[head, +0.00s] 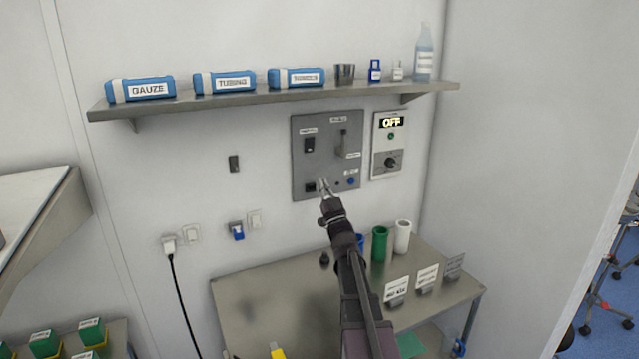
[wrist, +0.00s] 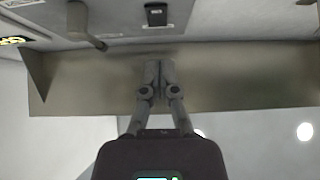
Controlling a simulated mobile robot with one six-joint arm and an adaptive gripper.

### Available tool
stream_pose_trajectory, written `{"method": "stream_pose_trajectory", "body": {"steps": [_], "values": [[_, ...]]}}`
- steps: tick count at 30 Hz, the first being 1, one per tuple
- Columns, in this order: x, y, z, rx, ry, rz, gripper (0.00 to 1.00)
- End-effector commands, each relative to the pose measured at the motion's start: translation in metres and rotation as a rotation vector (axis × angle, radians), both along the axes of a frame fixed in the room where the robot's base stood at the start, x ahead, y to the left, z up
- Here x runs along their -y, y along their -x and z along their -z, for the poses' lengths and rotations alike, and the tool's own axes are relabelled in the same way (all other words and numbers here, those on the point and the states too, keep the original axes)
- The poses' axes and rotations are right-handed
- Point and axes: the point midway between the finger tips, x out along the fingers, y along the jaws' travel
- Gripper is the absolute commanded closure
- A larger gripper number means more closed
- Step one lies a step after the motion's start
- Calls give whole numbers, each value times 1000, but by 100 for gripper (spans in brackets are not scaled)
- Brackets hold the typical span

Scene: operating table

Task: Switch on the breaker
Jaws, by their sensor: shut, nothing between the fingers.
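A grey wall panel (head: 325,175) carries a black rocker switch (head: 309,145) at upper left and a grey lever (head: 343,140) on a slotted plate at upper right. Their labels are too small to read, so I cannot tell which is the breaker. My gripper (head: 323,186) is shut and empty, and overlaps the lower part of the panel in the head view. In the wrist view, my gripper (wrist: 158,65) points at the wall, with the lever (wrist: 84,25) to its left and the rocker (wrist: 155,14) above the fingertips. Contact with the panel cannot be told.
A control box (head: 388,145) with a lit OFF display and a knob hangs right of the panel. A shelf (head: 270,97) with boxes and bottles runs above. Below, a metal table (head: 265,300) holds cups and label stands. Sockets and a black cable are at left.

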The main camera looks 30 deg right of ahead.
Motion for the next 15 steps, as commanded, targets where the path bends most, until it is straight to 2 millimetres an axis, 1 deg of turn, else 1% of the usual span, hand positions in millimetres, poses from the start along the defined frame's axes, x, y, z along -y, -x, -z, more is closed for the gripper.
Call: {"method": "stream_pose_trajectory", "body": {"steps": [1, 6, 15], "values": [[-1, 5, 8, 0, 0, 0, 100], [-1, 13, 18, 0, -1, -1, 100], [-2, 18, 23, 0, 0, -1, 100]]}}
